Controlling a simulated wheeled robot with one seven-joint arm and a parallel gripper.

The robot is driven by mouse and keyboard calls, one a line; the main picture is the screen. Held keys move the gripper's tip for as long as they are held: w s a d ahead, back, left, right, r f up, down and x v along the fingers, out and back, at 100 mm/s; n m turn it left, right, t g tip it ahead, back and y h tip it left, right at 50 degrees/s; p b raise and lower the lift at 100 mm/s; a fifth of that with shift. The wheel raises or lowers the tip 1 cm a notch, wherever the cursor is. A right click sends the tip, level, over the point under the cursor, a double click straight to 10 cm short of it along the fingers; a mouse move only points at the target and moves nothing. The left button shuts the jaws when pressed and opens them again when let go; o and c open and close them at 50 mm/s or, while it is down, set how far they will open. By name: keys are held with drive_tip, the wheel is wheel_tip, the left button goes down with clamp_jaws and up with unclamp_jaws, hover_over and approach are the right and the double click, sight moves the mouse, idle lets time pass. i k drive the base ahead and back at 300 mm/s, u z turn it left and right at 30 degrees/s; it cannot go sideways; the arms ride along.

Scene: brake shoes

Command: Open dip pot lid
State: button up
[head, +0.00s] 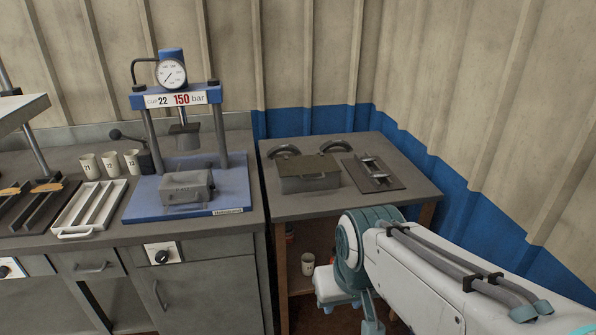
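A grey metal box (309,183) with a flat lid (306,166) stands on the right-hand table and looks like the dip pot. Its lid looks shut, and a small light handle or knob shows at its front edge. Two dark curved pieces (284,151) show at its back edge. My arm reaches in from the lower right, in front of the table. Its wrist end (345,290) hangs below the tabletop edge, apart from the box. The fingertips are not clearly visible, so I cannot tell whether they hold anything.
A dark plate with a metal fixture (372,173) lies right of the box. A blue press (225,190) with a gauge stands on the left bench, near numbered cups (110,164) and a white tray (88,207). A corrugated wall closes off the back and right.

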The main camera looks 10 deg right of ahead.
sight(322, 163)
drive_tip(key=z, duration=0.55)
drive_tip(key=i, duration=0.9)
